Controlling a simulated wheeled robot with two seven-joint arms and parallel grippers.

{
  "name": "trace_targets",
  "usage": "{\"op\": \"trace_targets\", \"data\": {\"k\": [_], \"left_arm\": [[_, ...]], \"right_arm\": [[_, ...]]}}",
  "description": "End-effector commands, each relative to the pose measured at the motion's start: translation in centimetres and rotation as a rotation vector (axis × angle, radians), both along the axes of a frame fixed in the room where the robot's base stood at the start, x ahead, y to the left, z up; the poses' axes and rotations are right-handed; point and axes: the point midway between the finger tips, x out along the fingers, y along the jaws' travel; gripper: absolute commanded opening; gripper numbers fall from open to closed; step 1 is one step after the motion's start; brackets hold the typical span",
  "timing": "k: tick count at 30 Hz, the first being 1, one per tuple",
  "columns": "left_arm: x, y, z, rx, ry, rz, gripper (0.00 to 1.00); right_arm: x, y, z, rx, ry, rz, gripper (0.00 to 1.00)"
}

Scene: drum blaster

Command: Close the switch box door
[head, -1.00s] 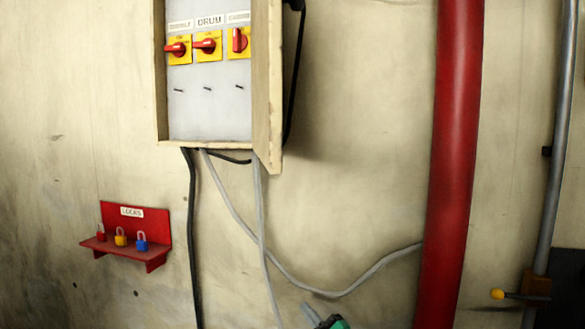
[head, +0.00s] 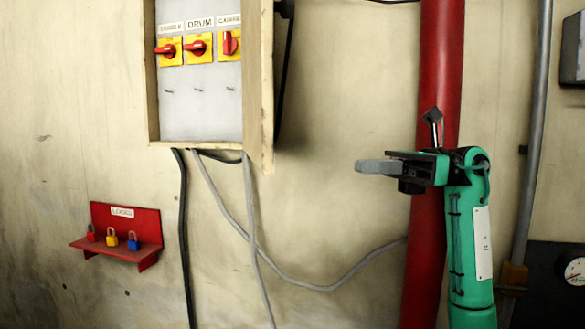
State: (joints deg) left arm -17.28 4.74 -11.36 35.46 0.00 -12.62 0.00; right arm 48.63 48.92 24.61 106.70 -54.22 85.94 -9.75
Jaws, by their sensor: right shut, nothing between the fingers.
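The switch box (head: 152,75) is on the wall at the upper left, its front open to view. Its pale door (head: 260,85) stands swung out along the box's right side, seen nearly edge-on. Inside are red rotary switches on yellow plates, the middle one (head: 198,47) under a "DRUM" label. My right gripper (head: 365,166) is to the right of and lower than the door, clear of it, in front of the red pipe. Its grey fingers point left and are shut with nothing between them. My left gripper is not in view.
A thick red pipe (head: 437,60) runs vertically behind my right gripper. A red lock shelf (head: 128,225) with small padlocks is at the lower left. Cables (head: 252,225) hang below the box. A grey pipe (head: 540,100) and a gauge (head: 576,270) are at the right. Bare wall lies between door and gripper.

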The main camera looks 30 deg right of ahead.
Motion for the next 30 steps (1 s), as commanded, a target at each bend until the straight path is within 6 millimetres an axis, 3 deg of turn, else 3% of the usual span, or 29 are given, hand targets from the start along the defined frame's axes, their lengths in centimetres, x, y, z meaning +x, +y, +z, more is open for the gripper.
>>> {"op": "trace_targets", "data": {"k": [3,8,21,30], "left_arm": [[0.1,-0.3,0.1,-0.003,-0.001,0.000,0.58],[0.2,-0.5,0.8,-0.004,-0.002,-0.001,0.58],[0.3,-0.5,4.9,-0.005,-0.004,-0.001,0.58],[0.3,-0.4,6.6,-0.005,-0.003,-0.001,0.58]], "right_arm": [[-0.9,-0.2,0.3,-0.055,-0.025,-0.022,0.00],[-0.6,0.9,0.5,-0.065,-0.027,-0.024,0.00],[2.4,9.3,0.8,-0.060,-0.025,-0.020,0.00],[3.5,12.4,0.5,-0.060,-0.025,-0.023,0.00]]}}
